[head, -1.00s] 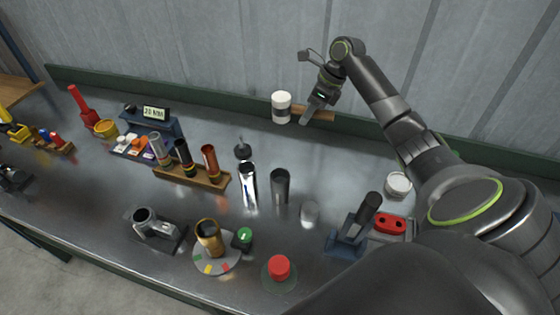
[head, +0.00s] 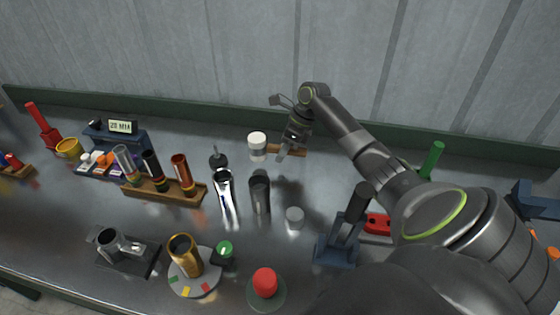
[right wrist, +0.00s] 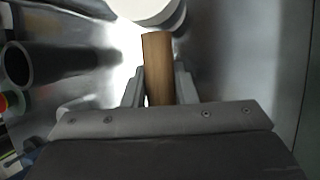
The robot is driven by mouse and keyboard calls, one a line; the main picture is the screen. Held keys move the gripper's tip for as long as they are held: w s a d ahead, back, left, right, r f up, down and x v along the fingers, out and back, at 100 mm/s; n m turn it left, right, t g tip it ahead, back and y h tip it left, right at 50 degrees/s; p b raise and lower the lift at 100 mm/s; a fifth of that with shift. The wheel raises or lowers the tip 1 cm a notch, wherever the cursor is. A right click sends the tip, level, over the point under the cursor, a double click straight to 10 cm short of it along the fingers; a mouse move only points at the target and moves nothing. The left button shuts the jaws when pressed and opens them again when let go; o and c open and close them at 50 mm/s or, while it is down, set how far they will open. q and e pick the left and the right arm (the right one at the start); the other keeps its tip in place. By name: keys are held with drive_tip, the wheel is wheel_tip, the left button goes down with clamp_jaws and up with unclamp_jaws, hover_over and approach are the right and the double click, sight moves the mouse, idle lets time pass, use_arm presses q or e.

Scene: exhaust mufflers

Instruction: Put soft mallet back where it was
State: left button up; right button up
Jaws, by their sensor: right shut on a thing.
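The soft mallet has a white head (head: 257,143) and a wooden handle (head: 300,150). In the head view it is held toward the back of the bench, its head to the left of the gripper. My right gripper (head: 283,152) is shut on the handle. In the right wrist view the handle (right wrist: 158,68) lies between the two fingers, with part of the white head (right wrist: 148,8) beyond. I cannot tell whether the mallet touches the bench. My left gripper is not in view.
A dark cylinder (head: 259,192) and a shiny tube (head: 225,192) stand in front of the mallet. A wooden rack (head: 165,192) with tubes is to the left. A blue stand (head: 337,251) and a red block (head: 377,223) are near my right arm.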

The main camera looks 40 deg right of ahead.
drive_tip(key=shift+f, duration=2)
drive_tip(key=o, duration=1)
drive_tip(key=v, duration=1.2)
drive_tip(key=shift+b, duration=0.45)
drive_tip(key=shift+a, duration=0.1)
